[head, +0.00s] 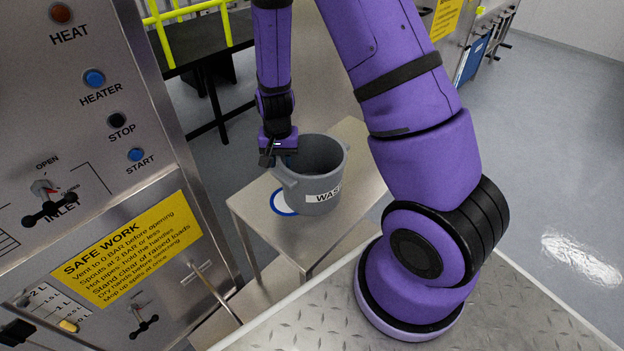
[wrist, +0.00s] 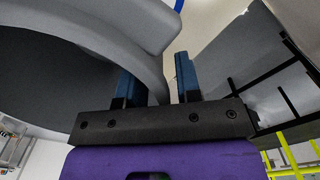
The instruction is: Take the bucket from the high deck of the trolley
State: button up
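The grey bucket (head: 312,165) with a "WAS…" label stands upright on the high deck (head: 262,218) of the metal trolley, partly over a blue ring mark (head: 281,204). My gripper (head: 276,160) points down at the bucket's left rim, near a side lug. In the wrist view the bucket's grey rim (wrist: 152,72) passes between the two blue fingers (wrist: 160,78). One finger is over the inside and one is outside. A gap shows between the wall and the outer finger, so the gripper looks open around the rim. Finger contact on the inner side is unclear.
A steel control panel (head: 95,130) with knobs and a yellow safety sign (head: 128,245) stands close on the left. A black table with yellow rails (head: 190,20) is behind. My arm crosses above the trolley's right side. Open floor (head: 560,150) lies right.

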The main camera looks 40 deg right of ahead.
grip_shut()
dwell(1.3)
